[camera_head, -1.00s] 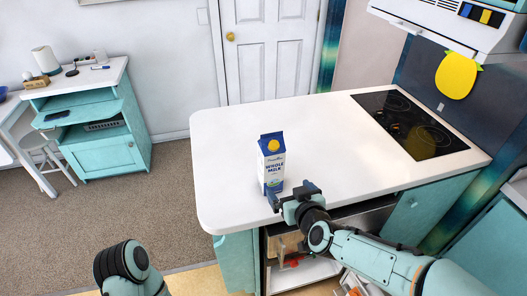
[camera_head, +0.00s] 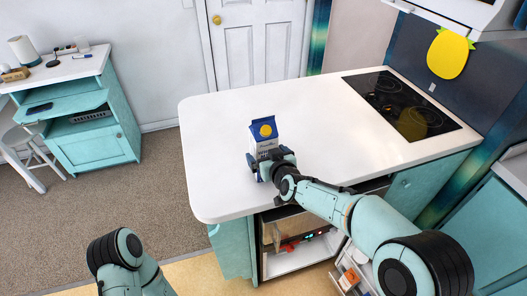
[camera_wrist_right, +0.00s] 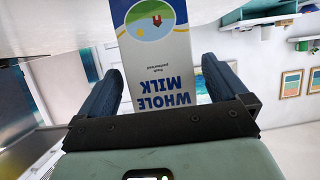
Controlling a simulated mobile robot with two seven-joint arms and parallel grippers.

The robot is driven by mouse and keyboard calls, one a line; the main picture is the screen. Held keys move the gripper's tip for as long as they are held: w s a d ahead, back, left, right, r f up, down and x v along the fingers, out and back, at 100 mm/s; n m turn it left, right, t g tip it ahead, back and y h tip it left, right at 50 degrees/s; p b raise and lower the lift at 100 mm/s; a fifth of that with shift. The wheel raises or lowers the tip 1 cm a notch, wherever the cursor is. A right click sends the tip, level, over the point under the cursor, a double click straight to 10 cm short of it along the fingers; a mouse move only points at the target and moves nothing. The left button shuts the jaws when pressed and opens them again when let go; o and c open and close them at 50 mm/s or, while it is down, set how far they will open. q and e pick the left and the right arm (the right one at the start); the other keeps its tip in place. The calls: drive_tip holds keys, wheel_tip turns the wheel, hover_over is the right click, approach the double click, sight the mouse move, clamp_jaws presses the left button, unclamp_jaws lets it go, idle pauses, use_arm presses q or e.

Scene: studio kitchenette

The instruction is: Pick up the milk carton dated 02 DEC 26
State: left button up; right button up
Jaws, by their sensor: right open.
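A blue-and-white milk carton (camera_head: 263,133) stands upright near the counter's front edge. In the right wrist view the carton (camera_wrist_right: 158,62) appears upside down, with "WHOLE MILK" on its face; I see no date on it. My right gripper (camera_head: 264,165) is at the carton's lower part in the head view. In the right wrist view the gripper's (camera_wrist_right: 150,62) two fingers are open, one on each side of the carton, with gaps beside it. My left arm shows at the bottom left of the head view, but its gripper does not.
The white counter (camera_head: 220,150) is clear around the carton, with a black cooktop (camera_head: 403,106) at its right. Below the front edge is an open compartment (camera_head: 300,258) with items inside. A teal cabinet (camera_head: 95,145) stands at the left.

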drive_tip(key=x, duration=0.3)
drive_tip(key=shift+w+a+f, duration=0.15)
drive_tip(key=shift+w, duration=0.15)
drive_tip(key=shift+s, duration=0.1)
drive_tip(key=c, duration=1.5)
drive_tip(key=shift+r, duration=0.25)
clamp_jaws()
